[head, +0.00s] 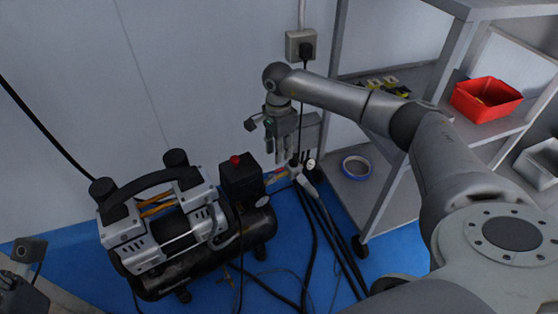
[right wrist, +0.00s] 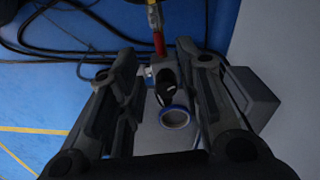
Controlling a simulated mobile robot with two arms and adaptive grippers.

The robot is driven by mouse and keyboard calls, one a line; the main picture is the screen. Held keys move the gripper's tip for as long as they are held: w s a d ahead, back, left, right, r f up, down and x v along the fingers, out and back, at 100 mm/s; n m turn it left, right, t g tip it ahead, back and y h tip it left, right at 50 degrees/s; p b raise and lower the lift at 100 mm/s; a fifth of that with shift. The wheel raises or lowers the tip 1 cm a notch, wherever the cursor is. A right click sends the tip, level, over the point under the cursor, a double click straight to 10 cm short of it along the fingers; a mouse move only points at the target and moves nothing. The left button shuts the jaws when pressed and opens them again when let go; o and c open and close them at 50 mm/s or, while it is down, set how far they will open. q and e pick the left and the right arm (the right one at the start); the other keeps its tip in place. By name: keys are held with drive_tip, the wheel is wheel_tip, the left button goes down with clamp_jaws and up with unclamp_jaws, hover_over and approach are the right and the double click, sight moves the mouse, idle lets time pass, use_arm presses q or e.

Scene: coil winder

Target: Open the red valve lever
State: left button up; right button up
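The red valve lever (right wrist: 158,42) shows in the right wrist view as a narrow red bar at the top, just beyond the fingertips and roughly between them. In the head view a small red piece (head: 280,173) shows beside the compressor, partly hidden by my gripper. My right gripper (head: 283,157) points down there. In the right wrist view its fingers (right wrist: 162,62) are spread, with no object gripped. Whether a finger touches the lever I cannot tell. Part of my left gripper (head: 22,285) shows at the lower left edge; its fingers are not clear.
An air compressor (head: 175,235) with a red-topped black box (head: 240,178) stands left of my right gripper. Black hoses (head: 318,225) run over the blue floor. A grey shelf rack (head: 383,213) stands at right, with a blue tape roll (head: 356,167) and red bin (head: 486,99).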

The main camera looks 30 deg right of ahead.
wheel_tip(320, 180, up, 5)
drive_tip(key=shift+r, duration=0.2)
idle(0.6)
